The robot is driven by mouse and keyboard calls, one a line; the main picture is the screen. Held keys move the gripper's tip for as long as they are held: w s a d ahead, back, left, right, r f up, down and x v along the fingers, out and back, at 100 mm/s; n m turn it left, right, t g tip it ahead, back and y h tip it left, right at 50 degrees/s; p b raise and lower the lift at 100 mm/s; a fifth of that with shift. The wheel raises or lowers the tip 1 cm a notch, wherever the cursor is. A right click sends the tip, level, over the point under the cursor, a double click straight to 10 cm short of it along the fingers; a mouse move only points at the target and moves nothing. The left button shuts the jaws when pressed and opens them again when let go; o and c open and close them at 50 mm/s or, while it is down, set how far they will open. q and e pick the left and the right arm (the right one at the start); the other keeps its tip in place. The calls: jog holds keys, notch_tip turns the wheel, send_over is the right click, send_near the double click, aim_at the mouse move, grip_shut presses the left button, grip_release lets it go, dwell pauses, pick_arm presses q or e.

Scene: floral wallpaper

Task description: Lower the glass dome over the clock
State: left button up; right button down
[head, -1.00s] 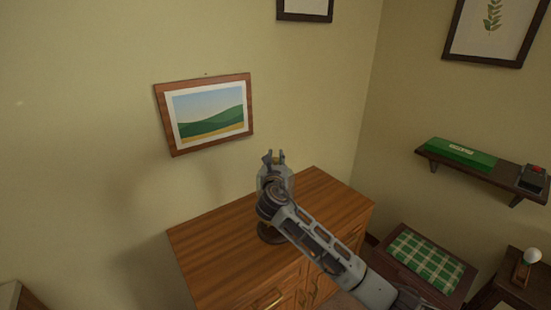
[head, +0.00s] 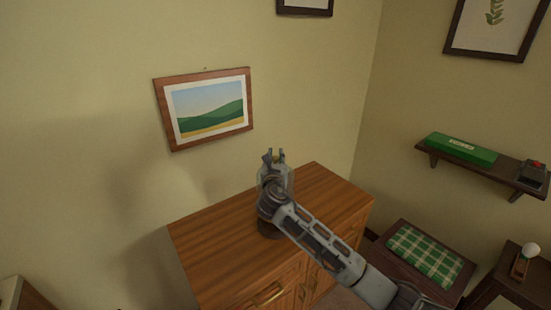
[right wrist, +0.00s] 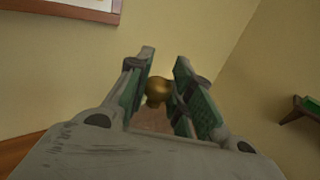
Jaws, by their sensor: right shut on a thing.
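My right gripper (head: 274,157) is over the wooden cabinet, its fingers pointing away from me toward the wall. In the right wrist view, its green-padded fingers (right wrist: 160,85) are closed around a round brass knob (right wrist: 157,90). A dark round base (head: 268,230) on the cabinet top shows partly beneath my arm. The clock is not visible, so I cannot tell how the dome sits relative to it. My left gripper is not in view.
The wooden cabinet (head: 215,245) has a bare top left and right of my arm. A framed landscape (head: 208,108) hangs behind it. At right are a wall shelf (head: 480,167) with a green box (head: 461,149) and a stool with a green checked cushion (head: 425,255).

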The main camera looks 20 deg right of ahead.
jog(key=shift+f+b, duration=0.5)
jog(key=shift+f, duration=0.9)
jog(key=shift+f, duration=0.75)
jog(key=shift+f+b, duration=0.35)
jog(key=shift+f, duration=0.65)
